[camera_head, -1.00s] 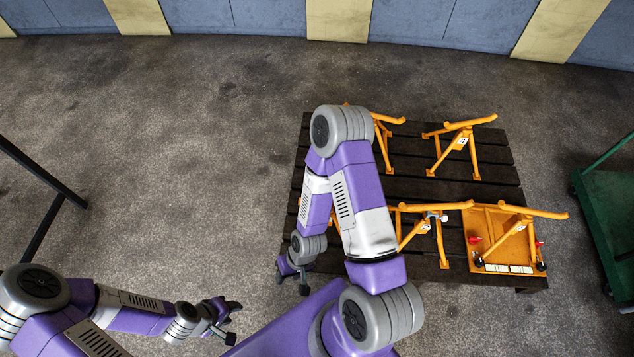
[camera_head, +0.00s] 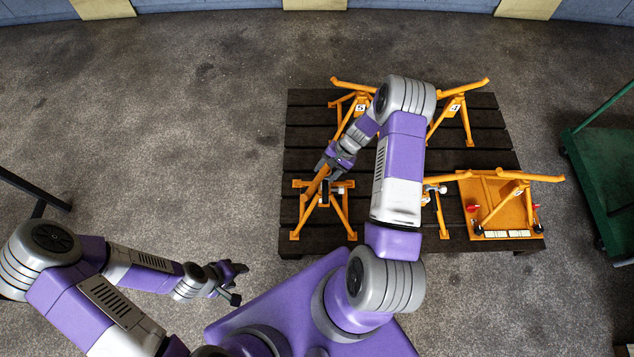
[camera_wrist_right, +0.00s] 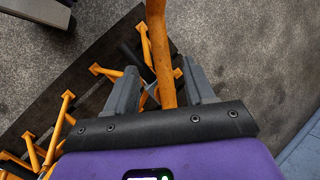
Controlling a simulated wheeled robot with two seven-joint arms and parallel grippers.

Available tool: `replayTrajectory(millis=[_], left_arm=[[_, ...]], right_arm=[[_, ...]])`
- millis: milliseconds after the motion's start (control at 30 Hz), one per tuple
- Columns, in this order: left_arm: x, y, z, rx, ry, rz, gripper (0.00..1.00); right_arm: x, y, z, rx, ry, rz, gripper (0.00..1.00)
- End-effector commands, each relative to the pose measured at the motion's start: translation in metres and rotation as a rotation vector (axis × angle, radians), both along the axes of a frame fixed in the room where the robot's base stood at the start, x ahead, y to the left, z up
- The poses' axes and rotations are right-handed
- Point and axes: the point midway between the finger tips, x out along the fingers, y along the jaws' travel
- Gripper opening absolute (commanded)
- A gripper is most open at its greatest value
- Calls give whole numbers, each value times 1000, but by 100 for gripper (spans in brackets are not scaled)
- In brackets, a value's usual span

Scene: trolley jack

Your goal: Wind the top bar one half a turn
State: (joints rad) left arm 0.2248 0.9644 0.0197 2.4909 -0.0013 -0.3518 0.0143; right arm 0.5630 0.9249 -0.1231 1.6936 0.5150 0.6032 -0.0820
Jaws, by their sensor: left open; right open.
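Orange jack-like stands stand on a dark slatted platform (camera_head: 300,160). The front-left stand (camera_head: 346,214) has an orange top bar (camera_head: 321,187) running up toward my right gripper (camera_head: 332,166). In the right wrist view, the orange bar (camera_wrist_right: 158,45) passes between the open fingers of that gripper (camera_wrist_right: 162,88). I cannot tell whether either finger touches it. The bar's upper end is partly hidden by the gripper in the head view. My left gripper (camera_head: 233,284) is open and empty, over the floor left of the platform.
Two numbered stands, the back-left (camera_head: 346,105) and the back-right (camera_head: 462,108), are close to my right arm. An orange board (camera_head: 480,196) with a stand and red parts lies front right. A green cart (camera_head: 600,170) is at the right.

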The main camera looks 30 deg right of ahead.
Motion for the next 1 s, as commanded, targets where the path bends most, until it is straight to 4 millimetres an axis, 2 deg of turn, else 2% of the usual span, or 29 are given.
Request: replayTrajectory(millis=[433, 600, 833, 867, 1000], left_arm=[[0, 0, -19, 0, 0, 0, 54], [0, 0, -21, 0, 0, 0, 54], [0, 0, -21, 0, 0, 0, 54], [0, 0, -21, 0, 0, 0, 54], [0, 0, -21, 0, 0, 0, 54]], right_arm=[[6, 30, -56, 4, 1, 1, 54], [7, 35, -63, 3, 1, 1, 54], [7, 36, -63, 2, 0, 0, 54], [7, 36, -63, 2, 0, 0, 52], [7, 35, -63, 2, 0, 0, 31]])
